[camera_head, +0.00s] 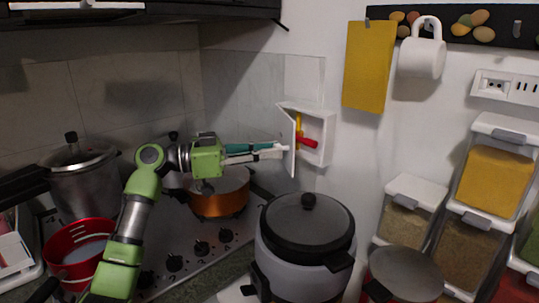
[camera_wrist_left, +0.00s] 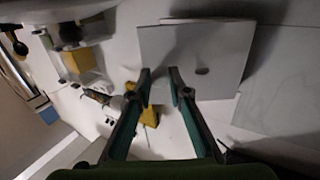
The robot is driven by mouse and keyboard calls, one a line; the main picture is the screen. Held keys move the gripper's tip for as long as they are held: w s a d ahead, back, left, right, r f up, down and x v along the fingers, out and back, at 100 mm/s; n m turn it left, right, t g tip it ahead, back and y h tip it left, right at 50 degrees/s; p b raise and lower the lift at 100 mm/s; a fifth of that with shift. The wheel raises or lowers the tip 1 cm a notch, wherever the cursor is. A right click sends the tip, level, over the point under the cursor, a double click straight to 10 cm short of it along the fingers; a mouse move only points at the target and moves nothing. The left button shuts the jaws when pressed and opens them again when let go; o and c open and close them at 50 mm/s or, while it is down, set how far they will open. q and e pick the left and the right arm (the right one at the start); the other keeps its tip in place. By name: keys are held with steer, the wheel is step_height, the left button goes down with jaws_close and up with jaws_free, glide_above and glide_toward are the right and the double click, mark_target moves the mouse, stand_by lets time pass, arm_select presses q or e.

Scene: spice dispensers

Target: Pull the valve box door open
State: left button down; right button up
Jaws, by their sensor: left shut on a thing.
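The white valve box (camera_head: 318,150) is on the wall at the centre of the head view. Its door (camera_head: 293,168) stands swung partly out, and a yellow valve handle (camera_head: 298,126) and a red valve handle (camera_head: 307,142) show inside. My left gripper (camera_head: 283,150) reaches from the left to the door's outer side and is shut on the door. In the left wrist view, the pale door panel (camera_wrist_left: 215,50) is at the fingertips of my left gripper (camera_wrist_left: 160,85). The exact contact is hard to see. My right gripper is not in view.
A rice cooker (camera_head: 305,235) is below the valve box. Spice dispensers (camera_head: 495,180) are at the right. A mug (camera_head: 421,60) hangs above.

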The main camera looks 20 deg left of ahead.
arm_select(q)
steer(key=c, duration=1.9)
jaws_free()
step_height(320, 180, up, 10)
